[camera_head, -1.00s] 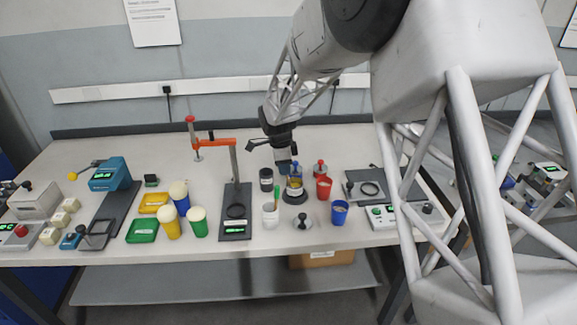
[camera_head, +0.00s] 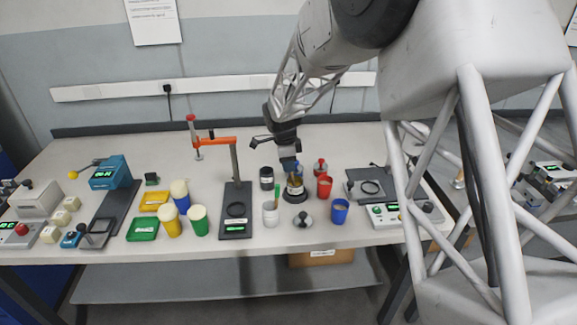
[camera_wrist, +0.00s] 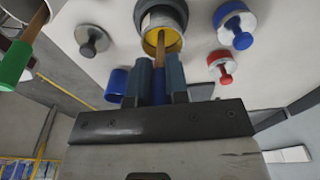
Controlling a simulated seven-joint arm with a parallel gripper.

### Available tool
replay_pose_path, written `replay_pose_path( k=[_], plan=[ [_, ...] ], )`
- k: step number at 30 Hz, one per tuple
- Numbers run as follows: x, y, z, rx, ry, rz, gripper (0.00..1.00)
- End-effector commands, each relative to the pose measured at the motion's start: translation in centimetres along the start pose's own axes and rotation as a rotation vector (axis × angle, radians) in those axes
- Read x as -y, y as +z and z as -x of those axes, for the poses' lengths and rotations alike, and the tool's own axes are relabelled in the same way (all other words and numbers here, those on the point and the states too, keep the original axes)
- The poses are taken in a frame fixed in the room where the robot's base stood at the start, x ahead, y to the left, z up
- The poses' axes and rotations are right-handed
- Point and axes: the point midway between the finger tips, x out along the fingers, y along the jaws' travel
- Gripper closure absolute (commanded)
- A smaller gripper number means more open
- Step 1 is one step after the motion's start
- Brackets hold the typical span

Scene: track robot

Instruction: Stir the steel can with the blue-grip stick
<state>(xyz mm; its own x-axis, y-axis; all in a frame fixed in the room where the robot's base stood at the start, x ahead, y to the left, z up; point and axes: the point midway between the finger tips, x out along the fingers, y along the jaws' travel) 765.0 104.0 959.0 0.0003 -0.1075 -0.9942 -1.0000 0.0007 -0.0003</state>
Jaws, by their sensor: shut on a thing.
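My gripper (camera_head: 288,163) is above the right middle of the bench. In the wrist view its two fingers (camera_wrist: 158,85) are shut on the blue grip of the blue-grip stick (camera_wrist: 158,82). The stick's wooden shaft points into the mouth of the steel can (camera_wrist: 144,32), which shows a yellow inside. Its tip is hidden in the can. In the head view the steel can (camera_head: 294,194) stands upright on a dark round base, partly hidden below my gripper. A green-grip stick (camera_wrist: 15,62) leans in a white pot (camera_head: 270,214) left of the can.
A dark jar (camera_head: 266,178) stands left of the can. A dark-knobbed lid (camera_head: 303,220) lies in front. An orange-armed stand (camera_head: 235,180) is farther left.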

Motion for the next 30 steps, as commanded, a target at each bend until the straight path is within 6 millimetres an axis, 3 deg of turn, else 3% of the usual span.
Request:
replay_pose_path(
  k=[30],
  plan=[
    [0.0, 0.5, 5.5, 0.000, 0.000, 0.000, 1.00]
  ],
)
